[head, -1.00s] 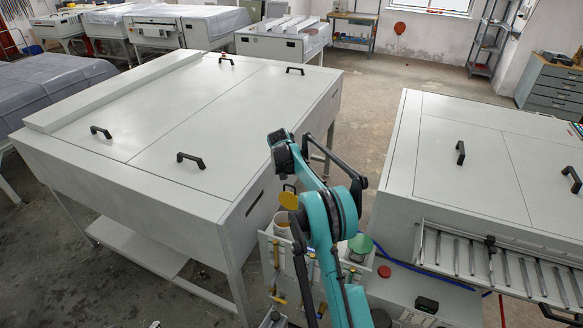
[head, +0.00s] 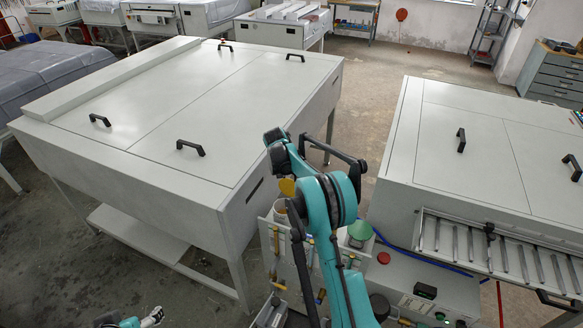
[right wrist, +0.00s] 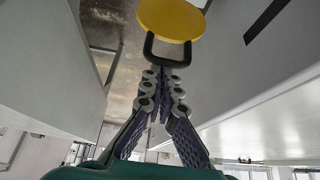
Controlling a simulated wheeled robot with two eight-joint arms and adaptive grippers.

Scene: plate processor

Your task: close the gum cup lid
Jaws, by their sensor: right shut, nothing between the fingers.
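The gum cup's yellow lid (head: 287,187) stands raised above the pale cup (head: 280,211) in the head view, partly hidden by my right arm. In the right wrist view the round yellow lid (right wrist: 172,18) is at the top, with its black loop handle (right wrist: 150,50) below it. My right gripper (right wrist: 166,75) is shut and empty, its fingertips close to the handle's lower bar; I cannot tell if they touch. The right fingers are hidden in the head view. Part of my left gripper (head: 153,317) shows at the bottom edge, too small to judge.
A green cone (head: 360,230) and a red round piece (head: 384,258) are right of my right arm. A large pale machine (head: 160,190) stands close on the left, and another with black handles (head: 470,150) on the right. A floor gap lies between them.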

